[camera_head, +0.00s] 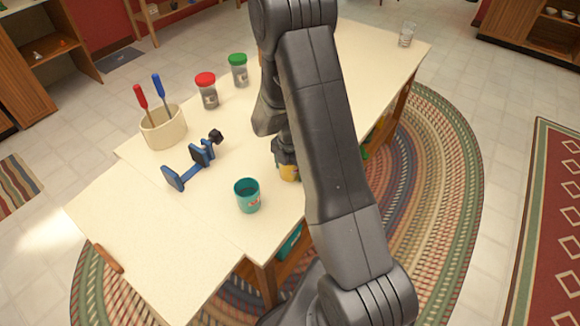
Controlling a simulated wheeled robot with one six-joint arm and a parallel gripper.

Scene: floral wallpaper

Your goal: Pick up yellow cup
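A yellow cup (289,173) stands on the cream table (225,237) near its right-hand edge. Only its lower left part shows; my dark grey arm covers the rest. My gripper (285,156) is right at the cup's top, pointing down. Its fingers are mostly hidden behind my arm, so I cannot tell whether they are around the cup or just above it, or whether they are open or shut.
A teal cup (247,196) stands left of the yellow cup. A blue clamp (188,168) lies further left. A cream holder (163,128) with two screwdrivers, a red-lidded jar (206,92) and a green-lidded jar (238,72) stand behind. The table's front left is clear.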

